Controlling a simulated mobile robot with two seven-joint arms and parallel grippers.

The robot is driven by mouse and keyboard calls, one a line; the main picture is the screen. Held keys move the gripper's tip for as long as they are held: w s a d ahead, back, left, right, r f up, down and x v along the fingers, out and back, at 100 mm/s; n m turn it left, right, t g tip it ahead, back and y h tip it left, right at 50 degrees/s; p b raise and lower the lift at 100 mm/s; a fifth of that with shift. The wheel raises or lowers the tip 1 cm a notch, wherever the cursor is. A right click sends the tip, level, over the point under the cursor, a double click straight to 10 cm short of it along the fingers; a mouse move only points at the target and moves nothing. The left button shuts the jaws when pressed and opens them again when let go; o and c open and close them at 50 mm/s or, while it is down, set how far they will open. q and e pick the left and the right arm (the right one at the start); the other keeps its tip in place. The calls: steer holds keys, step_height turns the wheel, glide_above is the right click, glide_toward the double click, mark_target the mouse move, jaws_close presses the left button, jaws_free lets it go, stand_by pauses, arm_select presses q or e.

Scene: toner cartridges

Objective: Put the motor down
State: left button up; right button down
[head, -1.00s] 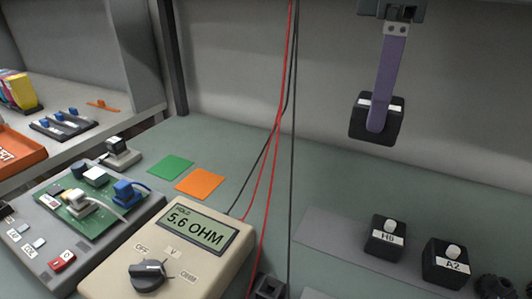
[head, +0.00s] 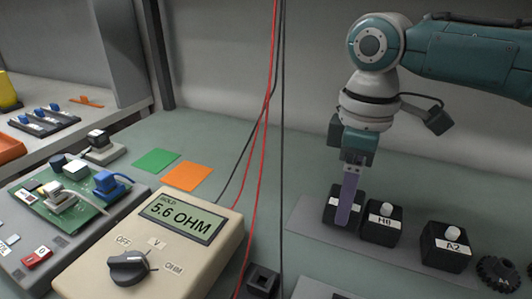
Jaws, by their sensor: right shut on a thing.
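The motor (head: 330,212) is a black block with a white label, upright at the left end of a grey strip (head: 310,235). My right gripper (head: 346,212) reaches down from above and is shut on it. A purple finger covers part of its front and label. The motor is at or just above the strip; I cannot tell if it bears its weight there. It is close beside the black block marked H8 (head: 381,225). My left gripper is not in view.
Block A2 (head: 447,246) and a round black part (head: 498,273) stand to the right. A meter (head: 150,245) reading 5.6 OHM and hanging red and black cables (head: 268,100) are on the left. Green (head: 156,161) and orange (head: 187,176) squares lie clear behind the meter.

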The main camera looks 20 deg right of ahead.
steer(key=shift+f, duration=0.7)
steer(key=shift+f, duration=0.15)
steer(key=shift+c, duration=0.2)
jaws_free()
